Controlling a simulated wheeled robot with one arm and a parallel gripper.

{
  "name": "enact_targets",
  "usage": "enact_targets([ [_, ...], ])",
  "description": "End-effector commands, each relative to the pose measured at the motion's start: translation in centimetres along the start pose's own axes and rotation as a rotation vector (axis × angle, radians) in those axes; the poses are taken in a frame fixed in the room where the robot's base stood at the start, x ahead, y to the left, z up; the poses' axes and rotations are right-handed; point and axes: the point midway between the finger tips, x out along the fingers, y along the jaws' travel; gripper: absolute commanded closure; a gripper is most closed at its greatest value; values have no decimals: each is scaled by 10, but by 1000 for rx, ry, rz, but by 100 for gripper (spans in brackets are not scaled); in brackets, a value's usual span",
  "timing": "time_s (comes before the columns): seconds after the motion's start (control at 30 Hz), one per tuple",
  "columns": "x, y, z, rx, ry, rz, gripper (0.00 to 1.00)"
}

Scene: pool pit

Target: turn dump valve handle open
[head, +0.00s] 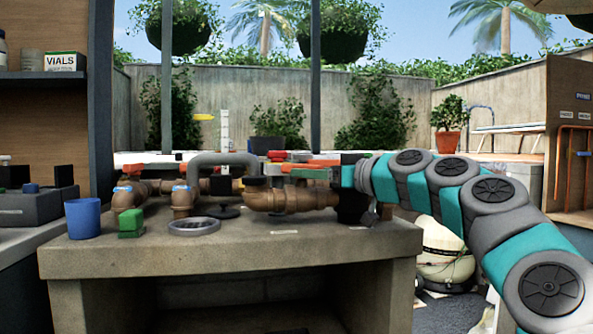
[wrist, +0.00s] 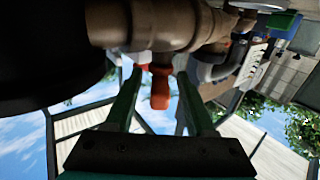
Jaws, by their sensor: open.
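Brown pipework (head: 290,199) with valves runs along the concrete bench, and its pipe also crosses the top of the wrist view (wrist: 150,22). My gripper (head: 306,174) is at the right end of this pipework, reaching in from the right. In the wrist view its two green fingers (wrist: 159,75) are open. A red-orange handle (wrist: 160,90) on the pipe shows between them, with space visible on both sides. In the head view a red-orange bar (head: 318,163) shows just behind the fingers. The frames do not show clearly whether this is the dump valve handle.
A blue cup (head: 83,218), a green block (head: 131,223) and a grey ring (head: 194,226) stand at the bench's front left. Another orange handle (head: 146,168) is at the left of the pipework. The front right of the bench top (head: 330,248) is mostly clear.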

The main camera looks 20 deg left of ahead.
Motion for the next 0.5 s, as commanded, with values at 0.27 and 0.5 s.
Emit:
enact_targets([
  [0.27, 30, 0, 0, 0, 0, 1, 45],
  [0.5, 37, 0, -2, -1, 3, 2, 45],
])
